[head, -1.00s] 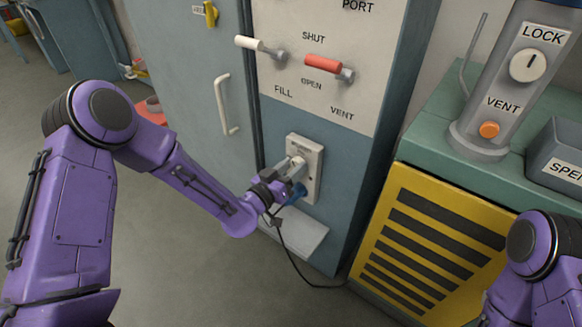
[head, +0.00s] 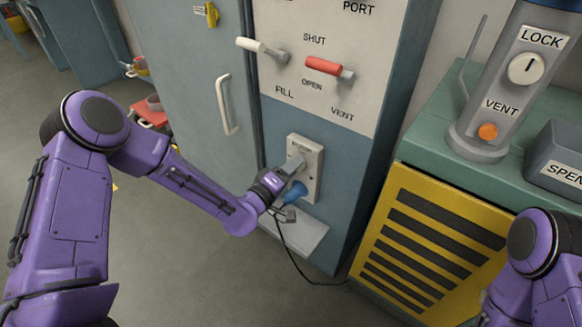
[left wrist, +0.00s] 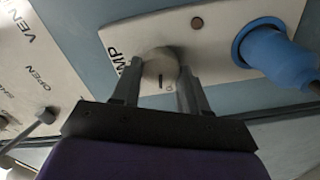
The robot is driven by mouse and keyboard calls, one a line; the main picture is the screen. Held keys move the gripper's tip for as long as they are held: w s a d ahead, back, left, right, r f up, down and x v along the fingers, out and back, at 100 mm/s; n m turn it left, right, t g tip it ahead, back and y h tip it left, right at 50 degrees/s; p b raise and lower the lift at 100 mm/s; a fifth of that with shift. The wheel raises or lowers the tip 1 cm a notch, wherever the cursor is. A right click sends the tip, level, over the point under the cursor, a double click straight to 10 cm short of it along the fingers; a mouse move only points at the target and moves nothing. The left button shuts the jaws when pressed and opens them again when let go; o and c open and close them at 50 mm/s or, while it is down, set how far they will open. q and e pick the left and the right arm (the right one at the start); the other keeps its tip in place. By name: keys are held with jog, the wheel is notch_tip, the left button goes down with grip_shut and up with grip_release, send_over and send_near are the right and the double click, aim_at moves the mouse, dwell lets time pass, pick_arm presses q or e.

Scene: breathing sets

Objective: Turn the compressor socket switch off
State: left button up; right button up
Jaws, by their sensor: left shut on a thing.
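The socket plate (head: 309,166) is a pale upright panel on the blue-grey cabinet front. Its round metallic switch knob (left wrist: 160,66) shows in the left wrist view, with a dark slot mark, beside partly covered lettering that reads "MP". My left gripper (head: 292,167) reaches the plate, and its two fingers (left wrist: 158,82) are shut on the knob from both sides. In the head view the gripper largely hides the knob. A blue plug (head: 294,193) sits in the lower part of the plate, close to the gripper. My right gripper is outside the frames.
White (head: 252,45) and red (head: 323,66) valve levers stick out above the plate. A door handle (head: 226,105) is at left. A pale ledge (head: 307,238) and a black cable (head: 287,252) lie below. A yellow-fronted cabinet (head: 425,247) stands at right.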

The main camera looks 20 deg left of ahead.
pick_arm(q)
jog(key=shift+a+n, duration=0.1)
jog(key=shift+n, duration=1)
jog(key=o, duration=1.1)
jog(key=shift+c, duration=0.2)
jog(key=v, duration=1)
jog(key=shift+s+p, duration=0.25)
jog(key=shift+p, duration=0.15)
